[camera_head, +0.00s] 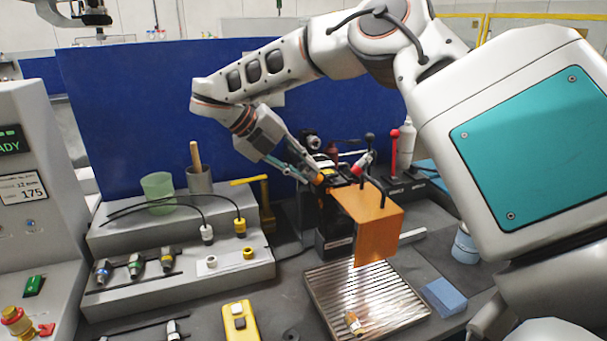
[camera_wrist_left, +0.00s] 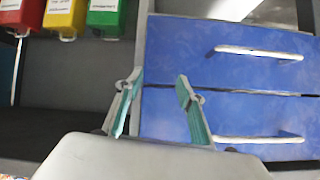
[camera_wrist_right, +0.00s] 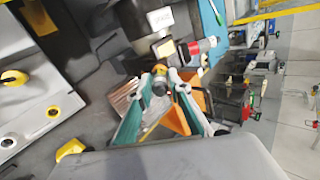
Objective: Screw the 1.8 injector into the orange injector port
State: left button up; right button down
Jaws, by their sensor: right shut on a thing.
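My right gripper (camera_head: 311,174) reaches in from above to the black machine (camera_head: 335,228), beside its orange box-shaped part (camera_head: 379,232). It is shut on a small yellow-orange part (camera_wrist_right: 180,77), which also shows at the fingertips in the head view (camera_head: 318,179). I cannot read a 1.8 mark, and the fingers hide much of the part. I cannot tell whether it touches a port. A brass-coloured fitting (camera_head: 353,323) lies on the ribbed metal tray (camera_head: 320,285). My left gripper (camera_wrist_left: 161,78) is open and empty before blue drawers (camera_wrist_left: 225,80), outside the head view.
A grey stepped rack (camera_head: 190,262) at the left holds several coloured fittings, cables, and a green cup (camera_head: 158,187). A yellow device (camera_head: 239,322) lies in front. A blue block (camera_head: 444,297) sits right of the tray. A red-handled lever (camera_head: 393,152) stands behind the machine.

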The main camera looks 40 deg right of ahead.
jog(key=m+b, duration=0.1)
jog(key=m, duration=0.2)
jog(key=shift+f+m, duration=0.15)
jog(key=shift+m, duration=0.15)
pick_arm(q)
jog(key=shift+s+f, duration=0.15)
jog(key=shift+f, duration=0.7)
pick_arm(e)
jog(key=shift+m, duration=0.4)
pick_arm(q)
jog(key=shift+f, duration=0.1)
pick_arm(e)
jog(key=shift+m+b, duration=0.5)
jog(key=shift+m, duration=0.7)
jog(key=shift+m+b, duration=0.4)
jog(key=shift+m, duration=0.8)
jog(key=m+b, duration=0.1)
jog(key=m, duration=0.4)
pick_arm(q)
jog(key=shift+s+f, duration=0.25)
jog(key=shift+f, duration=0.75)
jog(key=shift+s+f, duration=0.25)
jog(key=shift+f, duration=0.75)
pick_arm(e)
jog(key=shift+m, duration=1.1)
